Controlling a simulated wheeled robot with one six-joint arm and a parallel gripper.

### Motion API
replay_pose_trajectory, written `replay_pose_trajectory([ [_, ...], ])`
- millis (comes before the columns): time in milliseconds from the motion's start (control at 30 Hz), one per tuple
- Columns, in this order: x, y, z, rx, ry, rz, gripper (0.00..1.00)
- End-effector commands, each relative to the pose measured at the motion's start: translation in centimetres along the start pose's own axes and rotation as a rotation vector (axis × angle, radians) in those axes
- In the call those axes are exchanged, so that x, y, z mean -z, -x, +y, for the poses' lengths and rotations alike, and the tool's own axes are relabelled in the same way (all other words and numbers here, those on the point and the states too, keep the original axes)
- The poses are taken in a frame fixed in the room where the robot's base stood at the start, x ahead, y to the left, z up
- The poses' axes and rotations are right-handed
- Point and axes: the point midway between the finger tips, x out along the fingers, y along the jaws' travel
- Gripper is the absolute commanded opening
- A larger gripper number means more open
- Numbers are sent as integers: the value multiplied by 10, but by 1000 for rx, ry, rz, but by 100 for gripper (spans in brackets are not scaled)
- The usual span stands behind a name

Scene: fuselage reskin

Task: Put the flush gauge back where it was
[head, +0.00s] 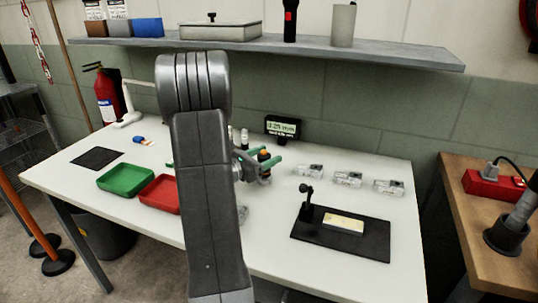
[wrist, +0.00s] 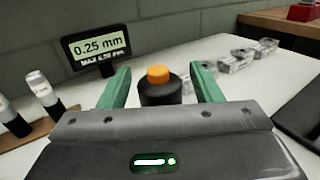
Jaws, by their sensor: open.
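A black cylinder with an orange top, which looks like the flush gauge (wrist: 158,90), stands upright on the white table in the wrist view. It also shows in the head view (head: 264,157), partly hidden by my gripper. My gripper (wrist: 160,84) is open, with one green finger on each side of the cylinder. I see gaps between fingers and cylinder, and its base is hidden behind the gripper body. In the head view my gripper (head: 262,164) is over the middle of the table. A display (wrist: 97,48) behind reads 0.25 mm.
A green tray (head: 126,192) and a red tray (head: 146,194) are on the left. A black mat (head: 368,243) with a pale block and small stand is on the right. Clear blocks (head: 347,179) and white-capped vials (wrist: 38,82) flank the gripper. A shelf (head: 400,55) overhangs behind.

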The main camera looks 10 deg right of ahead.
Motion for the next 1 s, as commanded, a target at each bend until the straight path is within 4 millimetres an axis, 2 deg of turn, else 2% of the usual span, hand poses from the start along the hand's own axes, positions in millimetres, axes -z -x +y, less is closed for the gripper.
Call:
replay_pose_trajectory([
  [300,0,61,1,-6,1,-1,59],
  [500,0,89,1,-5,1,-1,59],
  [700,0,104,0,-2,0,-1,59],
  [1000,0,106,0,-1,0,-1,59],
])
